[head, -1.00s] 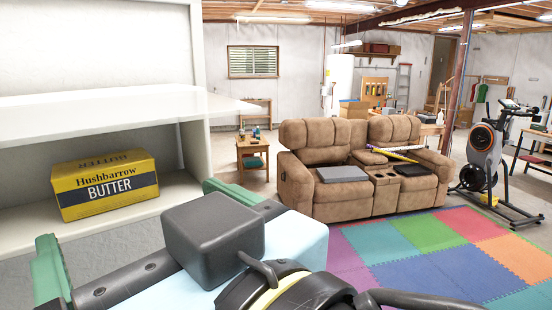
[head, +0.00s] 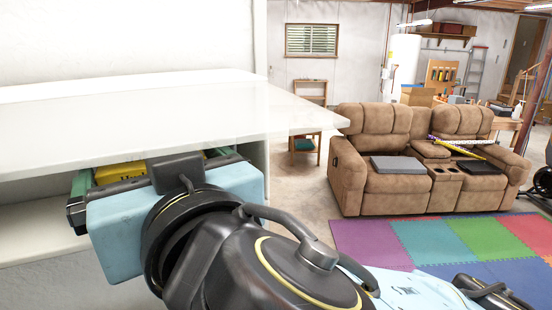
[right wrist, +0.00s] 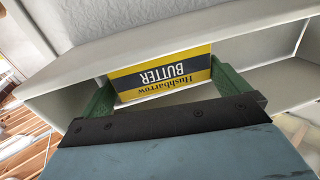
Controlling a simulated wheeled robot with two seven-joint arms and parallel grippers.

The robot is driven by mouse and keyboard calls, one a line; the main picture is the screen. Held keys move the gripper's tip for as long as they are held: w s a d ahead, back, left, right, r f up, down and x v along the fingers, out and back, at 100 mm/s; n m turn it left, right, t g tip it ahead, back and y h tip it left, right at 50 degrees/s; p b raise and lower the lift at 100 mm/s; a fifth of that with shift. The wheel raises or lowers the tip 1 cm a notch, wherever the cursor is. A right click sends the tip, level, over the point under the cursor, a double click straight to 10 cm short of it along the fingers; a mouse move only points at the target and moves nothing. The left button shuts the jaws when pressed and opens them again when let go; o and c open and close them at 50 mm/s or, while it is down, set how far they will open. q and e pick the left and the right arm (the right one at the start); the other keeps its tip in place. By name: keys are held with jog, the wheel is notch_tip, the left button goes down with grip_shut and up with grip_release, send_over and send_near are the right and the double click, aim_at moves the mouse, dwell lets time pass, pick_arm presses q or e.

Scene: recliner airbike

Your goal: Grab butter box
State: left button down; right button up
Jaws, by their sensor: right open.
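The yellow and dark blue butter box (head: 120,172) is on the lower shelf of the white shelf unit, mostly hidden behind my right gripper in the head view. In the right wrist view the butter box (right wrist: 160,75) appears upside down, its label facing the camera. My right gripper (right wrist: 162,78) is open, with a green finger on each side of the box in the picture. The head view shows the right gripper (head: 150,165) under the upper shelf board. I cannot tell whether the fingers touch the box. My left gripper is not in view.
The white upper shelf board (head: 200,110) lies close above the right gripper. Beyond the shelf unit are a brown recliner sofa (head: 355,185), a small wooden table (head: 306,145) and colourful floor mats (head: 440,240). Empty shelf space (right wrist: 262,82) shows beside the box.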

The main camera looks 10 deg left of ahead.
jog(key=shift+s+r, duration=0.1)
jog(key=shift+s, duration=0.15)
jog(key=shift+c, duration=0.3)
jog(key=c, duration=0.7)
jog(key=shift+c, duration=0.2)
